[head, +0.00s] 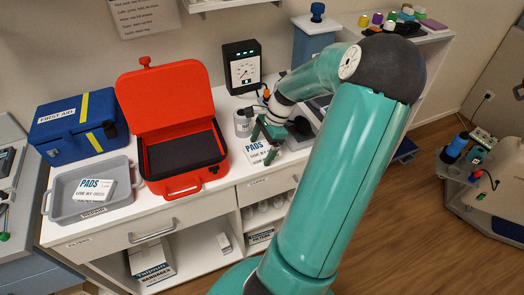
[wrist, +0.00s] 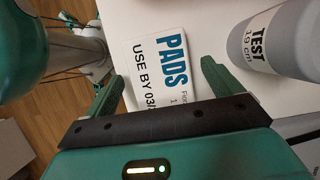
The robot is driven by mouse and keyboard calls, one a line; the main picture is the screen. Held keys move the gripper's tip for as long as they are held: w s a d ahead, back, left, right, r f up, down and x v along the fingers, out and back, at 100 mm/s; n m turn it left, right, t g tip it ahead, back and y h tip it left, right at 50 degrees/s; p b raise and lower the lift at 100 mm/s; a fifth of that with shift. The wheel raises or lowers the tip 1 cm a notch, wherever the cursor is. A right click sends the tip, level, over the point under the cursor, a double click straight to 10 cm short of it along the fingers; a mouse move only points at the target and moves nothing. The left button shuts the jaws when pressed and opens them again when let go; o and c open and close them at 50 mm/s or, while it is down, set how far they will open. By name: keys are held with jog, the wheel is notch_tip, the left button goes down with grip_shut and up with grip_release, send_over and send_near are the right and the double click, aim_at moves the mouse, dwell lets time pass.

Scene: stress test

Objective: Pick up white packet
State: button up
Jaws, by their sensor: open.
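A white packet (head: 256,154) marked PADS lies on the white counter, right of the red case. It also shows in the wrist view (wrist: 150,52), with its blue lettering between my fingers. My gripper (head: 268,142) is over this packet, and the arm hides part of it. In the wrist view my gripper (wrist: 160,84) is open, one green finger on each side of the packet's near part. I cannot tell whether the fingers touch it. A second white packet (head: 95,191) marked PADS lies in a grey tray (head: 62,211) at the left.
A grey cylinder (wrist: 264,40) labelled TEST stands close beside my right finger. An open red case (head: 183,188) stands left of my gripper, with a blue first aid box (head: 72,128) farther left. A gauge (head: 241,68) stands behind. The counter's front edge is near the packet.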

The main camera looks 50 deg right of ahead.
aim_at(257, 150)
jog(key=shift+f, duration=0.15)
jog(key=c, duration=1.2)
jog(key=shift+r, duration=0.5)
notch_tip(257, 150, up, 3)
jog(key=shift+f, duration=0.2)
jog(key=s+a+r, duration=0.2)
jog(key=a+r, duration=0.1)
jog(key=a, duration=0.1)
jog(key=s+a+r, duration=0.2)
jog(key=a+r, duration=0.1)
jog(key=a, duration=0.1)
jog(key=s+a+r, duration=0.2)
jog(key=a+r, duration=0.2)
jog(key=shift+s+a, duration=0.2)
